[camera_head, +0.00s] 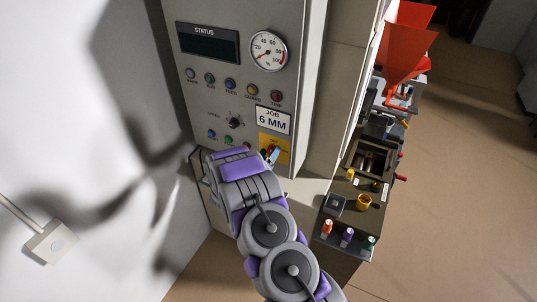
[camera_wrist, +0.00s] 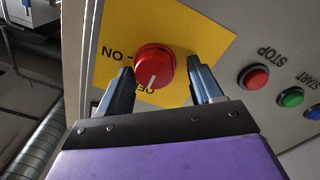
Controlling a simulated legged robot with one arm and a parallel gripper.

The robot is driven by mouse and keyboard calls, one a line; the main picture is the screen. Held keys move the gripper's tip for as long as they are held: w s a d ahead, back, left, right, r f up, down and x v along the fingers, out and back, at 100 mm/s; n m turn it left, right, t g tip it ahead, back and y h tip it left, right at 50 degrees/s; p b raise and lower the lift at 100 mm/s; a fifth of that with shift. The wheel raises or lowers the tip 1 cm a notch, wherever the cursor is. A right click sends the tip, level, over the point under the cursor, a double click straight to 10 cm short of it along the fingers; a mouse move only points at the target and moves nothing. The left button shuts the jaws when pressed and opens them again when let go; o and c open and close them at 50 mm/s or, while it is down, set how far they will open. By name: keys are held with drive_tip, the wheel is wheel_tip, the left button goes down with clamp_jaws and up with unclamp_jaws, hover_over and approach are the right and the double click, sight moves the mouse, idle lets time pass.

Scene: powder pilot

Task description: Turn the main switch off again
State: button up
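The main switch (camera_wrist: 154,66) is a red round knob with a white pointer line on a yellow plate (camera_wrist: 215,40), marked ON and, partly hidden, OFF. In the wrist view the white line points toward the partly covered OFF label. My gripper (camera_wrist: 163,85) has its two fingers apart, one on each side of the knob; whether they touch it I cannot tell. In the head view my gripper (camera_head: 271,157) is at the yellow plate (camera_head: 285,152) low on the grey control panel (camera_head: 310,60), and covers most of the knob.
Red STOP (camera_wrist: 253,77) and green START (camera_wrist: 291,97) buttons sit beside the plate. The panel also bears a dial (camera_head: 268,51), a dark status display (camera_head: 207,43) and several coloured buttons. A bench (camera_head: 345,225) with small containers and an orange hopper (camera_head: 405,50) stand to the right.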

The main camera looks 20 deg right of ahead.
drive_tip(key=shift+o, duration=0.2)
drive_tip(key=shift+s, duration=0.15)
drive_tip(key=b+v, duration=0.2)
drive_tip(key=v, duration=1.5)
drive_tip(key=shift+a+b, duration=0.25)
drive_tip(key=shift+b, duration=0.05)
drive_tip(key=shift+f, duration=0.1)
